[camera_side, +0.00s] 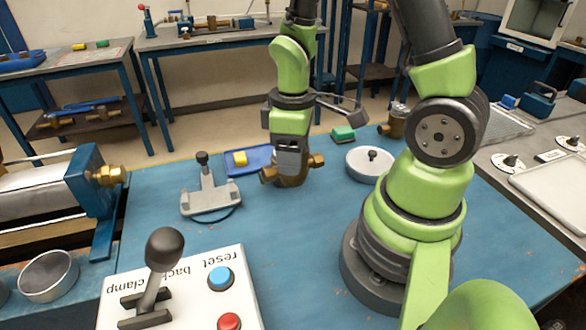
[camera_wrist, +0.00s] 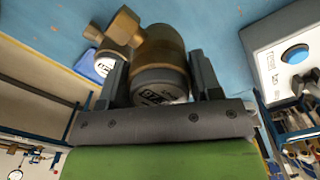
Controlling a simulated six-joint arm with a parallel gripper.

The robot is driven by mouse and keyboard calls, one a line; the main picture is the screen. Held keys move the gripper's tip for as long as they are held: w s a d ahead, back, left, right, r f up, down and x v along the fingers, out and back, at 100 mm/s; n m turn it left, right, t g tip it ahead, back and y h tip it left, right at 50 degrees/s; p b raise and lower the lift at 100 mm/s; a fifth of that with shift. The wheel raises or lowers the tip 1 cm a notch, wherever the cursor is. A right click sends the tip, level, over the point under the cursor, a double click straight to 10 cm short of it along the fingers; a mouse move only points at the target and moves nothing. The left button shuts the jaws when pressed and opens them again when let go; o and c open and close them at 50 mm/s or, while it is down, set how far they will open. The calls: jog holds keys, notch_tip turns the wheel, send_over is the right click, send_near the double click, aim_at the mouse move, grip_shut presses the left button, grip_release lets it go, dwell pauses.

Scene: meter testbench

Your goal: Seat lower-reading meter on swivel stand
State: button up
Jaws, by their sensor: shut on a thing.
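A brass meter (camera_side: 294,179) is held between the jaws of my gripper (camera_side: 290,158), low over the blue bench. I cannot tell whether its underside touches the bench. In the wrist view my gripper's two fingers (camera_wrist: 160,76) stand on either side of the brass body (camera_wrist: 158,48), with a pipe end sticking out to the left. Its grey dial face shows, too small to read. A grey stand (camera_side: 210,200) with an upright black-knobbed post rests on the bench, left of the gripper. Another brass fitting (camera_side: 393,122), possibly the other meter, stands behind my arm, partly hidden.
A green block (camera_side: 342,134) and a round white lidded dish (camera_side: 369,164) are to the right. A control box (camera_side: 205,285) with a lever and buttons stands in front.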

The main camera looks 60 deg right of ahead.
jog(key=shift+r, duration=0.5)
jog(key=shift+w+r, duration=0.2)
jog(key=shift+w, duration=0.1)
jog(key=w+a+f, duration=0.1)
jog(key=w+a, duration=0.2)
jog(key=w, duration=0.4)
jog(key=w+a+f+m, duration=0.1)
jog(key=w+a, duration=0.2)
jog(key=w, duration=0.5)
jog(key=shift+w+f, duration=0.15)
jog(key=shift+f, duration=0.2)
jog(key=shift+f, duration=2.35)
dwell(1.3)
jog(key=o, duration=1.5)
